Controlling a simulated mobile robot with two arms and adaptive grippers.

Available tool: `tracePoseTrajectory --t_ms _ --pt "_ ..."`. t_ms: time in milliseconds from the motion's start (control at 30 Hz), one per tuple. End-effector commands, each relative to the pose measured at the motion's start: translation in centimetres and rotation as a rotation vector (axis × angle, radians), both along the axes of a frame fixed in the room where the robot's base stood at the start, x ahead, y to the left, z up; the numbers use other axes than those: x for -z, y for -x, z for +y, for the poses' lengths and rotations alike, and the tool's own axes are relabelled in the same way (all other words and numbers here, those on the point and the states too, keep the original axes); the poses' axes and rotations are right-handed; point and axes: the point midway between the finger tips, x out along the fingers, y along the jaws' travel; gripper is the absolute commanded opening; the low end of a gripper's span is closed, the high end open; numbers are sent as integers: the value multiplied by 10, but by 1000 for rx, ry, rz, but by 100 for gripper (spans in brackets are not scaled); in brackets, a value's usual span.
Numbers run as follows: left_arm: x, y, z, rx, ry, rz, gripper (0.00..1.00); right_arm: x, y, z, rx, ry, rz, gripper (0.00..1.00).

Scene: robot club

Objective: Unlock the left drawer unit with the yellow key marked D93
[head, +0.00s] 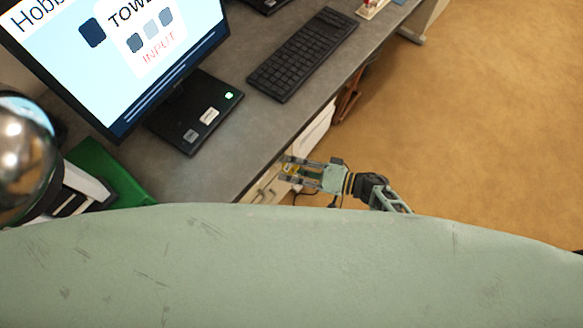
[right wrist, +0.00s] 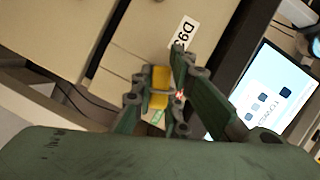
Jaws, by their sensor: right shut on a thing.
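My right gripper (head: 287,171) is beside the desk's front edge, shut on a small yellow key (head: 291,168). In the right wrist view, my right gripper (right wrist: 157,95) has the yellow key (right wrist: 160,77) between its fingers, in front of a beige drawer unit (right wrist: 135,45). A white label (right wrist: 184,32) on the unit reads D9; its last character is partly hidden by a finger. In the head view the drawer unit (head: 267,186) shows only partly under the desk. The lock is hidden, and I cannot tell whether the key touches it. My left gripper is not in view.
The grey desk (head: 225,125) holds a monitor (head: 130,55), a keyboard (head: 303,53) and a green object (head: 110,170). A shiny metal ball (head: 22,160) is at the far left. A dark cable (right wrist: 75,100) hangs by the unit. The brown floor (head: 480,110) is clear at right.

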Motion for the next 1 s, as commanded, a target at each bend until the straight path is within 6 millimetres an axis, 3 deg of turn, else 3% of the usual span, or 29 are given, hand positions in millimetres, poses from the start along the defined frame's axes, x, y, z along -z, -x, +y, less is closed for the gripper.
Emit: tracePoseTrajectory --t_ms 67,100,300,533,800,1000 --pt "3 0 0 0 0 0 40 2 1 0 -1 -10 19 0" --pt "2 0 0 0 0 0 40 1 1 0 -1 -12 21 16" --pt "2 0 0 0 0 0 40 1 0 0 0 -12 19 33" --pt "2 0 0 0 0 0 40 0 0 0 -1 -12 18 35" --pt "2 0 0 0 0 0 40 0 0 0 -1 -12 18 56" --pt "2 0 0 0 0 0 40 0 0 0 -1 -13 18 56"
